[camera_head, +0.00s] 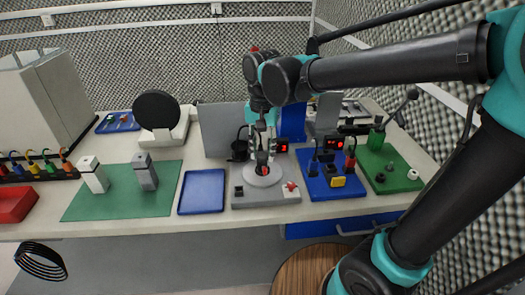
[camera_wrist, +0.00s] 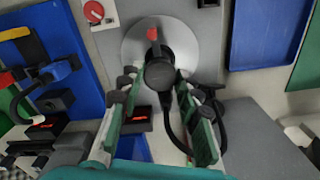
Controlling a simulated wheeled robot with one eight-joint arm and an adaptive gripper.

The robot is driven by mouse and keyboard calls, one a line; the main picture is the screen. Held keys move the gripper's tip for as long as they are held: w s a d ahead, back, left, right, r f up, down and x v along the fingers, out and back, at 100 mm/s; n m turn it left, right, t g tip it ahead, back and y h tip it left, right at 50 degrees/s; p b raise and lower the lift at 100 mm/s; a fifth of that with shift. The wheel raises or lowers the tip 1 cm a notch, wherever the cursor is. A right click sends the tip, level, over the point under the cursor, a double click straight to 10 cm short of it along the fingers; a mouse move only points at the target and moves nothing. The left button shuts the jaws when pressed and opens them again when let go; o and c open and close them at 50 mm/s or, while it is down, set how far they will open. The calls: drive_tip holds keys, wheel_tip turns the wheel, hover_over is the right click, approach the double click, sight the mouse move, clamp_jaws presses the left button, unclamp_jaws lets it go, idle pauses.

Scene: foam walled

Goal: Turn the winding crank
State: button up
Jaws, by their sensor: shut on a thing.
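A grey unit (camera_head: 245,195) with a pale round disc (camera_head: 262,179) stands at the middle of the bench; the disc also shows in the wrist view (camera_wrist: 197,45). A red part (camera_wrist: 152,34) sits on the disc. A dark round knob (camera_wrist: 160,72) stands over the disc's near side; I take it as the winding crank's handle. My gripper (camera_head: 263,153) points down above the disc. In the wrist view its green-edged fingers (camera_wrist: 162,86) close around the knob. The contact is partly hidden by the fingers.
A blue tray (camera_head: 201,190) lies left of the unit. A blue board (camera_head: 320,188) with small parts and a green board (camera_head: 395,180) lie to the right. A green mat (camera_head: 120,200) carries two blocks. My arm reaches across the right side.

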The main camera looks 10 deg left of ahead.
drive_tip(key=shift+m, duration=8.5)
drive_tip(key=shift+m, duration=0.6)
drive_tip(key=o, duration=1.2)
drive_tip(key=shift+c, duration=0.2)
